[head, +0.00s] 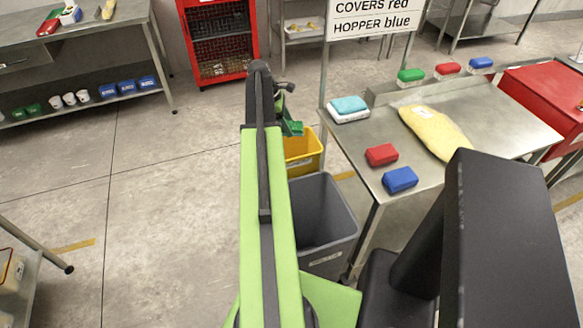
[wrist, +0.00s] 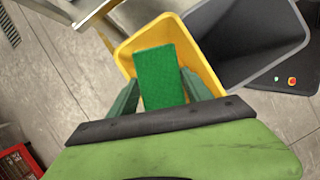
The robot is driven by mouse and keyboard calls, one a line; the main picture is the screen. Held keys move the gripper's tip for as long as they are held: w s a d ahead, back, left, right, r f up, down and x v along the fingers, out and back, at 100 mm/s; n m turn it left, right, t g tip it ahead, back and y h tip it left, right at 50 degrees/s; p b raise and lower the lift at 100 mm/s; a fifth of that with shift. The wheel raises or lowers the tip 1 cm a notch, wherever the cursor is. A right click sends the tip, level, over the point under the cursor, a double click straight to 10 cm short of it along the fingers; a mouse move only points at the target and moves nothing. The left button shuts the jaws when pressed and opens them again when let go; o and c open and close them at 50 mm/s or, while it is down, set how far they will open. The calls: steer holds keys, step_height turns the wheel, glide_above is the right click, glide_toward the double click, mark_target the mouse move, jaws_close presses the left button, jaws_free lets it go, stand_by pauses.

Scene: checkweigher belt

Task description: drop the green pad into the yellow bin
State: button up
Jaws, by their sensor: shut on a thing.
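The green pad (wrist: 158,78) is a flat rectangle between the two green fingers of my gripper (wrist: 160,90) in the wrist view. My gripper is shut on it. The pad shows over the open mouth of the yellow bin (wrist: 207,68), covering part of its inside. In the head view the yellow bin (head: 304,150) stands on the floor beside the steel table, partly hidden by my arm. My gripper (head: 291,124) is above its far left side there, and pad and fingers are hard to tell apart.
A grey bin (head: 338,212) stands right against the yellow one, on the near side. The steel table (head: 440,178) to the right holds several coloured blocks and a yellow bag (head: 432,130).

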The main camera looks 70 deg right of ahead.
step_height(320, 180, down, 6)
steer(key=b, duration=0.5)
steer(key=shift+s+d+b, duration=0.15)
steer(key=shift+s+b, duration=0.2)
steer(key=shift+b, duration=0.05)
steer(key=o, duration=1.4)
steer(key=shift+r, duration=0.15)
steer(key=p+v, duration=1.6)
steer(key=v, duration=0.1)
steer(key=shift+w+r, duration=0.1)
steer(key=shift+w, duration=0.05)
